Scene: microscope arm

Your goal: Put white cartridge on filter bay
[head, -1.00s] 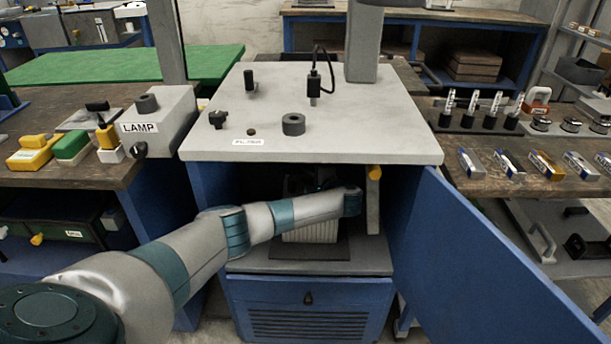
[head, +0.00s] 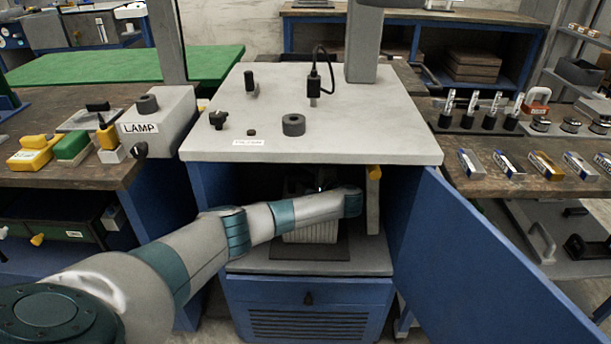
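A white ribbed block (head: 311,233), which looks like the white cartridge, stands on a dark pad (head: 283,250) inside the open blue cabinet. I cannot make out a separate filter bay; the cabinet's inside is dark. My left arm reaches in from the left, and its wrist bends in front of the block, hiding much of it. My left gripper (head: 318,185) is in the shadow just above the block. Its fingers are too dark to tell whether they are open, shut or touching the block. My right gripper is out of view.
The cabinet's blue door (head: 480,265) stands open to the right. A grey top (head: 340,125) with several knobs overhangs the opening. A yellow-tipped lever (head: 374,173) hangs at the opening's right side. A lamp box (head: 160,118) stands at left.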

